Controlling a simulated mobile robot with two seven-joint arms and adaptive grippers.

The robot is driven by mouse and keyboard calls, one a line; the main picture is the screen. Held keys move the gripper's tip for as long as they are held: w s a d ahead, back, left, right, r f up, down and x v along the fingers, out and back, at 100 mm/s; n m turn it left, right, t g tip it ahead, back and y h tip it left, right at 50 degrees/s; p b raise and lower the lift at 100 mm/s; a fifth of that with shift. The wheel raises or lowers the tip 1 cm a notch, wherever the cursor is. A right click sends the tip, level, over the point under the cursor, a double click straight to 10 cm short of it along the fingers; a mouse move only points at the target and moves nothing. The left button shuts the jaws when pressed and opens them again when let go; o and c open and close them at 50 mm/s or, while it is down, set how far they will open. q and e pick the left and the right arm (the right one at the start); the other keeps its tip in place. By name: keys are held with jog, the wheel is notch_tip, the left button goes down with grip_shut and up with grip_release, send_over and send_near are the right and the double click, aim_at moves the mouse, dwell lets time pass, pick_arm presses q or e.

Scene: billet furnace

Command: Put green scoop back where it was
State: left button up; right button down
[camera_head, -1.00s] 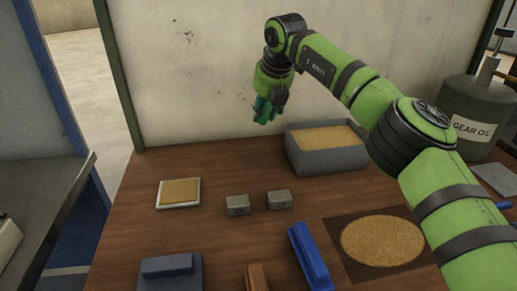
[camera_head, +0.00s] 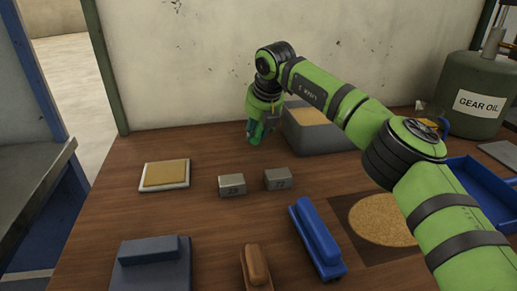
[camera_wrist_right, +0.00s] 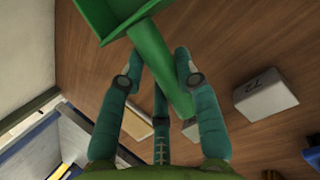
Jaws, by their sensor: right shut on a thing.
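The green scoop (camera_wrist_right: 162,66) fills the top middle of the right wrist view, with its pan at the top and its handle running down between my teal fingers. My right gripper (camera_head: 258,132) is shut on the scoop's handle; it also shows in the wrist view (camera_wrist_right: 158,58). In the head view it hangs fingers down, just left of the grey bin (camera_head: 330,141), over the back of the wooden table. The scoop is small and hard to separate from the fingers in that view. My left gripper is out of view.
Two grey metal blocks (camera_head: 232,186) (camera_head: 278,180) stand in front of the gripper. A white-edged tan pad (camera_head: 165,175) lies left. A blue brush-like block (camera_head: 315,240), brown-handled item (camera_head: 257,265) and blue tray (camera_head: 478,185) are nearer or right. Bare wood lies around the gripper.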

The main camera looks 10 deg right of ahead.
jog(key=shift+f, duration=0.7)
jog(key=shift+w+f, duration=0.1)
jog(key=shift+f, duration=0.55)
notch_tip(320, 180, down, 3)
jog(key=shift+r, duration=0.1)
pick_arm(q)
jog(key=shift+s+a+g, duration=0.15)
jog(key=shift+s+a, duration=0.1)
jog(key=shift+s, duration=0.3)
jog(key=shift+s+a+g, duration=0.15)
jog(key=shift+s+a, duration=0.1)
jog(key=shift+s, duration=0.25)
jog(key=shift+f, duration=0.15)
